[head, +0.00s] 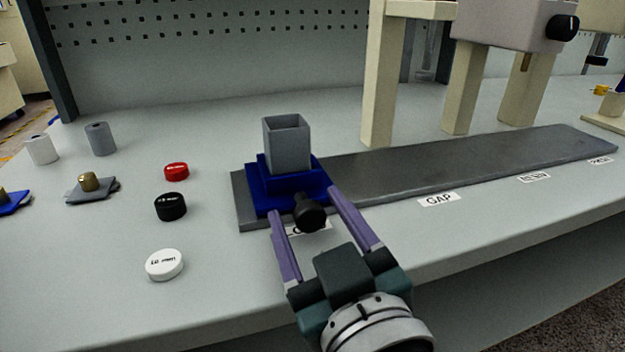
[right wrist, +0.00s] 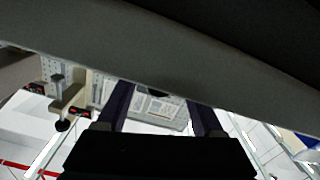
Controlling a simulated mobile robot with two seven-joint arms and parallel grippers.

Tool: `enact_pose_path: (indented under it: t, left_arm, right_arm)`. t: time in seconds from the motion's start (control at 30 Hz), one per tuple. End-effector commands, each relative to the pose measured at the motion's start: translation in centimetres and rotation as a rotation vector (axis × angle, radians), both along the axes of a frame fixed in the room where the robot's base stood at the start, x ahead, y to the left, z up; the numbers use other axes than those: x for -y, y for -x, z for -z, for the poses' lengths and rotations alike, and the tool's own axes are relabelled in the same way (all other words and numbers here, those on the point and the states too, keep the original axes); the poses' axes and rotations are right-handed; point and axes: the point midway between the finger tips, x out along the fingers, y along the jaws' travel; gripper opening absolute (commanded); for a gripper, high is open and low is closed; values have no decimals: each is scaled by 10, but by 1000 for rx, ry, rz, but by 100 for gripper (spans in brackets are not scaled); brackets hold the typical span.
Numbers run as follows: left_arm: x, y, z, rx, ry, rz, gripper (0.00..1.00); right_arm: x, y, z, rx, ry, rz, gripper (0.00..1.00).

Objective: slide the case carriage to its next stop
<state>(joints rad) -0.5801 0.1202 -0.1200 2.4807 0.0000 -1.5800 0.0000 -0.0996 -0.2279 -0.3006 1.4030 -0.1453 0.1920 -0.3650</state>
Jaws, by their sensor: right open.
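The case carriage (head: 259,195) is a blue stepped block at the left end of a dark grey flat track (head: 450,165). A grey open-topped square case (head: 287,146) stands upright on it. A black round knob (head: 310,214) sticks out from the carriage's front. My right gripper (head: 304,201) is open, its purple fingers on either side of the knob with visible space between; I cannot tell whether either finger touches it. In the right wrist view, the open fingers (right wrist: 160,105) show below a broad dark band. My left gripper is not in view.
Labels lie along the track's front: one reads GAP (head: 438,199), others (head: 534,178) are hard to read. A cream-legged frame with a grey box (head: 510,22) stands behind the track. Red (head: 176,171), black (head: 170,207) and white (head: 165,265) caps lie left.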

Motion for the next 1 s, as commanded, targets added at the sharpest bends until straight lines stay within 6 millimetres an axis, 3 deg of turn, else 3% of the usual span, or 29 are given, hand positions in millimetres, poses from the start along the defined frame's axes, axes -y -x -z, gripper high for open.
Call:
enact_pose_path:
  t: [0.07, 0.63, 1.0]
  left_arm:
    - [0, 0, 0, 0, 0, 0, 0]
    - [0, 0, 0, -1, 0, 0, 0]
    - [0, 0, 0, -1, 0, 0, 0]
  right_arm:
    - [0, 0, 0, 0, 0, 0, 64]
    - [0, 0, 0, 0, 1, 0, 0]
    - [0, 0, 0, 0, 1, 0, 0]
